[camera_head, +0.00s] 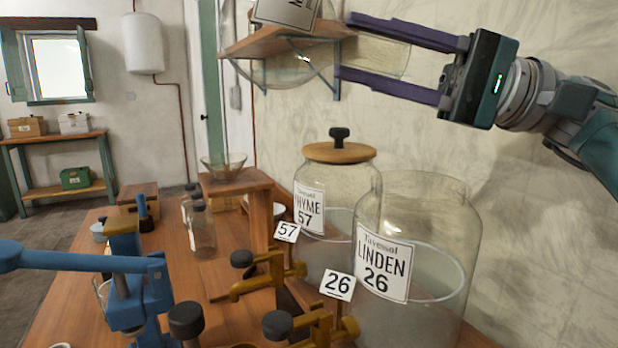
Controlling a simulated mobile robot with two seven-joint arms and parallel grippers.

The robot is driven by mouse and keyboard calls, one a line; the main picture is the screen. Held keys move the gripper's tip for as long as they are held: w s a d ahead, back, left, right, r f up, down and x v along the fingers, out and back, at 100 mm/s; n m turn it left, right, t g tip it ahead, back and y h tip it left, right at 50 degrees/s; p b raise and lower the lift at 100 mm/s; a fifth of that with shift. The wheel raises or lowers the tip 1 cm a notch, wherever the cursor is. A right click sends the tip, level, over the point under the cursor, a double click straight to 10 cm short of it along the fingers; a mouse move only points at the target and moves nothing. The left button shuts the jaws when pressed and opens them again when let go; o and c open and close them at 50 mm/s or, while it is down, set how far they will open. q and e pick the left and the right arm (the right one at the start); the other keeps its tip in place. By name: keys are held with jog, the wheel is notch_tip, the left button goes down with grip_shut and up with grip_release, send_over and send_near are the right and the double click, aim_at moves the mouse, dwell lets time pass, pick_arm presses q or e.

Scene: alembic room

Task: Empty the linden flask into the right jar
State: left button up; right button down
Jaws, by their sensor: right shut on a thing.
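My right gripper (346,46) is at the top, its two dark fingers closed around clear glass, which I take to be the linden flask (388,56). The glass is held high, above and left of the right jar's mouth. Its outline is faint against the wall and shelf, so its tilt and contents are unclear. The right jar (462,240) is large, clear and open-topped, labelled "LINDEN 26". A pale ring shows inside it. The left jar (367,190), labelled "THYME 57", wears a wooden lid with a dark knob. My left gripper is not in view.
A wall shelf (300,40) is behind the held glass; a cropped label (288,12) shows above it. Brass taps (262,276) and number tags stand before the jars. A blue lever device (130,290), small bottles (201,230) and a wooden stand (236,185) occupy the bench.

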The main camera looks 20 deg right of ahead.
jog(key=shift+d+r+t+y+b, duration=0.1)
jog(key=shift+t+y+b, duration=0.3)
jog(key=shift+b, duration=0.6)
dwell(0.6)
